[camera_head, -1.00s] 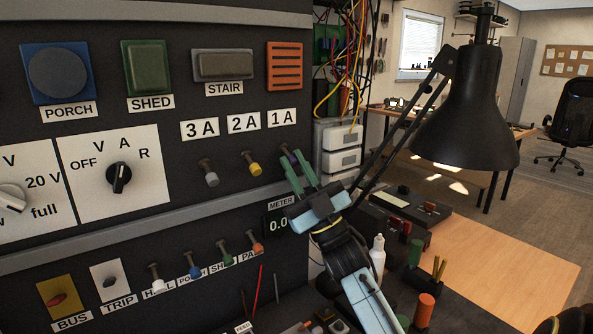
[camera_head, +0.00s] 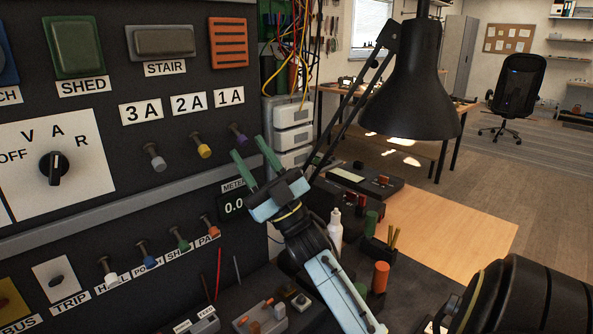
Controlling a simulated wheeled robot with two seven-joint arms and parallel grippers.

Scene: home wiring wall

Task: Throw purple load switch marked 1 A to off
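The purple load switch (camera_head: 239,134) is a small lever with a purple tip. It sits on the dark wall panel under the 1 A label (camera_head: 229,97), and its tip points outward and down, much like the levers beside it. My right gripper (camera_head: 250,147) is just below and in front of it. Its two green fingers are spread apart with nothing between them. The fingertips look close to the purple tip; I cannot tell how large the gap is in depth. My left gripper is not in view.
A yellow-tipped lever (camera_head: 204,151) under 2 A and a grey-tipped lever (camera_head: 154,158) under 3 A stand to the left. The meter (camera_head: 233,205) is just behind the gripper. A black lamp (camera_head: 415,90) hangs to the right. A lower row of levers includes an orange-tipped one (camera_head: 212,228).

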